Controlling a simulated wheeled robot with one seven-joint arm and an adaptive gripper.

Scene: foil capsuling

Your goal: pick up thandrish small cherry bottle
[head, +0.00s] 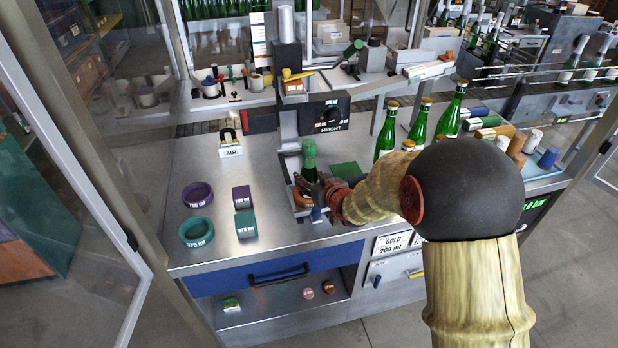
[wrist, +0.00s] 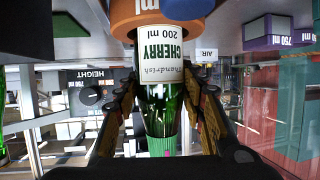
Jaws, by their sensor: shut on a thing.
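The small cherry bottle (head: 309,157) is green glass with a green top and stands upright at the machine in the middle of the bench. In the wrist view, which is upside down, its white label (wrist: 161,60) reads Thandrish CHERRY 200 ml. My gripper (head: 322,188) is shut on the bottle, with a finger on each side of the glass in the wrist view (wrist: 160,108). The bottle's base meets an orange holder (wrist: 150,15) marked ml; I cannot tell whether it is lifted from it. My fingers partly hide the lower bottle in the head view.
Purple (head: 197,195) and teal (head: 196,231) rings and two small blocks lie left on the bench. A HEIGHT control box (head: 330,115) stands behind the bottle. Several green bottles (head: 418,125) stand to the right, behind my arm.

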